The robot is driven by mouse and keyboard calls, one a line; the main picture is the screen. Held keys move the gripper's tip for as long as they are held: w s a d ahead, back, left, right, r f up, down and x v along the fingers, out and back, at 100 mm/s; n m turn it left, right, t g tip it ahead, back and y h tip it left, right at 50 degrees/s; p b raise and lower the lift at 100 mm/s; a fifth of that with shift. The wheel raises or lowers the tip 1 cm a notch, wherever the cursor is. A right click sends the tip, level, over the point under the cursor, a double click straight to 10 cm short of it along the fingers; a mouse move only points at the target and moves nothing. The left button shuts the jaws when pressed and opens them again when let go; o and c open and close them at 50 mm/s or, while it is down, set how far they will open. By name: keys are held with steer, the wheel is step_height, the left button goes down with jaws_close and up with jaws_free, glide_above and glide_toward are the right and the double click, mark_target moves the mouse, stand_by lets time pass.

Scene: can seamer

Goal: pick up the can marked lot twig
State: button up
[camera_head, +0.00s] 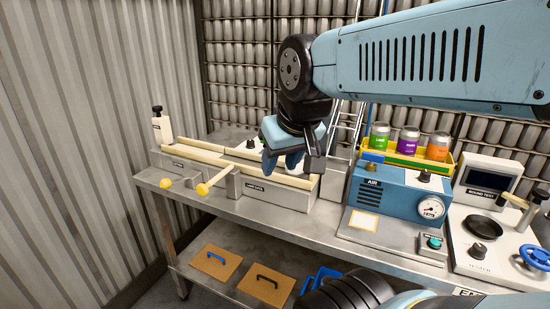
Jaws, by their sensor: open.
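Three cans stand upright in a row in a yellow tray (413,159) at the back right of the bench: a green-labelled can (379,136), a purple-labelled can (407,140) and an orange-labelled can (437,146). Their label text is too small to read, so I cannot tell which is marked lot twig. My gripper (292,162) is open, pointing down over the bench to the left of the cans, apart from them. I see nothing held in it. It hides part of the long guide rail behind it.
A blue AIR box (398,195) with a gauge stands in front of the tray. A lane gate unit (275,193) with cream rails and yellow-knobbed handles lies to the left. A tester (490,235) with a blue handwheel is at the right. Handled brown panels (216,261) lie on the lower shelf.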

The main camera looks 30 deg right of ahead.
steer(key=shift+w, duration=0.15)
steer(key=shift+o, duration=0.3)
steer(key=shift+o, duration=0.8)
steer(key=shift+w+d+r, duration=0.1)
steer(key=shift+w+d, duration=0.1)
steer(key=shift+w, duration=0.05)
steer(key=o, duration=0.8)
steer(key=w+d+r+t+h, duration=0.1)
steer(key=w+d, duration=0.4)
steer(key=w+d+r+t+h, duration=0.2)
steer(key=w+d, duration=0.3)
steer(key=w+d+r+t+h, duration=0.1)
steer(key=w+d+h, duration=0.1)
steer(key=w+d, duration=0.3)
steer(key=shift+w+d+r+t, duration=0.25)
steer(key=shift+d+r+t, duration=0.05)
steer(key=shift+t, duration=0.1)
steer(key=shift+o, duration=0.2)
steer(key=w+d+f+n+t+y, duration=0.3)
steer(key=w+d+n+y, duration=0.15)
steer(key=w+d, duration=0.35)
steer(key=s+d+f+n+g+y, duration=0.3)
steer(key=s+f+n+y, duration=0.1)
steer(key=s+f+y, duration=0.55)
glide_above(298, 172)
steer(key=w, duration=0.3)
steer(key=shift+m, duration=0.25)
steer(key=f, duration=0.6)
steer(key=shift+w+d+f, duration=0.1)
steer(key=shift+d, duration=0.25)
